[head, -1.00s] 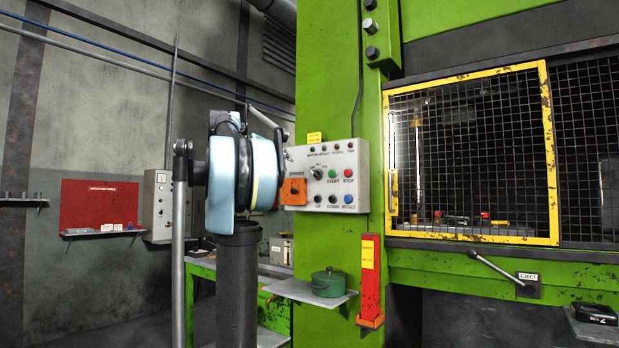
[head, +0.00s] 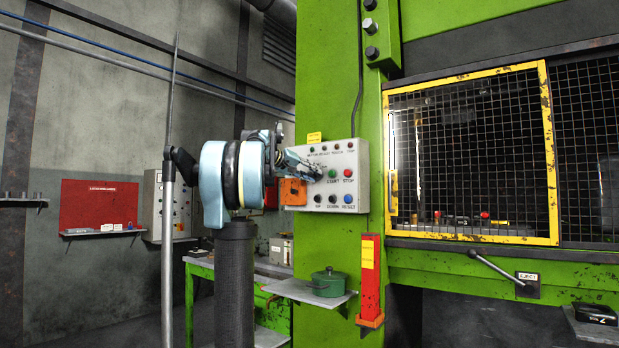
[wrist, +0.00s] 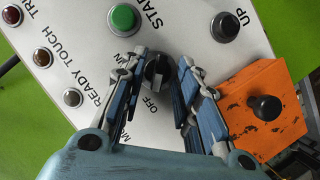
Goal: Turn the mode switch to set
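The mode switch (wrist: 157,72) is a black rotary knob on the light grey control panel (head: 356,163). In the wrist view a light pointer line shows on it, and the word OFF is printed beside it. Other labels around it are partly hidden by my fingers. My gripper (wrist: 164,66) has its two fingers apart, one on each side of the knob, with a visible gap at least on the right side. I cannot tell whether the left finger touches it. In the head view my gripper (head: 314,170) covers the switch.
A green START button (wrist: 123,17) and an orange box with a black knob (wrist: 266,108) sit close to my fingers. A red STOP button (head: 348,174) and blue RESET button (head: 348,199) are on the panel. A shelf with a green pot (head: 328,282) is below.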

